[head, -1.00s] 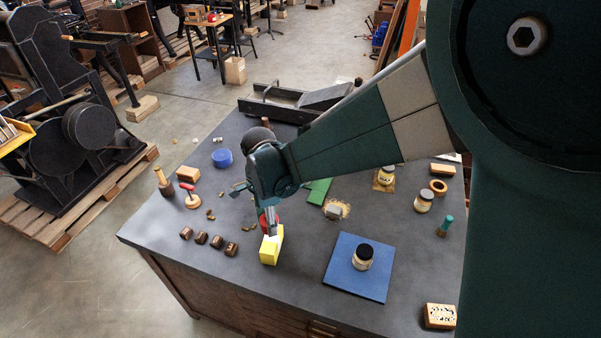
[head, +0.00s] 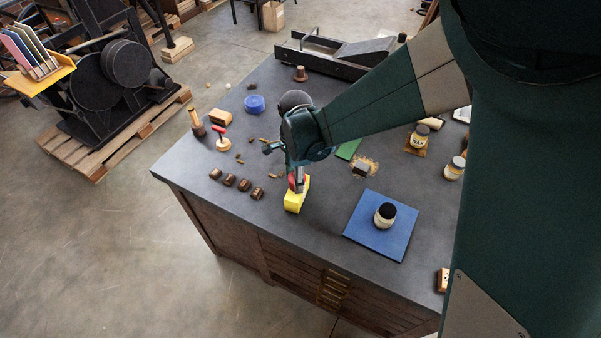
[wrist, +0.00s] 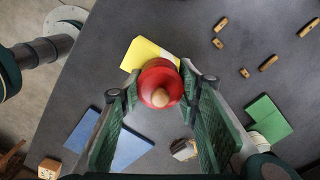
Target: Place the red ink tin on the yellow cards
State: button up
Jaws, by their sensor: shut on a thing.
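The red ink tin (wrist: 161,86), round with a pale knob on top, is between the fingers of my gripper (wrist: 160,92) in the wrist view. My gripper is shut on it. The yellow cards (wrist: 143,51) lie partly behind the tin, which overlaps their lower right part in this view. In the head view, my gripper (head: 297,186) hangs over the far end of the yellow cards (head: 293,203), and a bit of the red tin (head: 293,182) shows there. I cannot tell whether the tin touches the cards.
A blue mat (head: 365,238) with a dark-lidded jar (head: 385,215) lies to the right. Several dark brown blocks (head: 229,180) lie to the left. A green card piece (head: 349,149) is behind the gripper. The tabletop in front of the cards is clear.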

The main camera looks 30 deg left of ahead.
jog(key=shift+f, duration=0.2)
jog(key=shift+f, duration=0.15)
jog(key=o, duration=1.3)
jog(key=shift+r, duration=6.15)
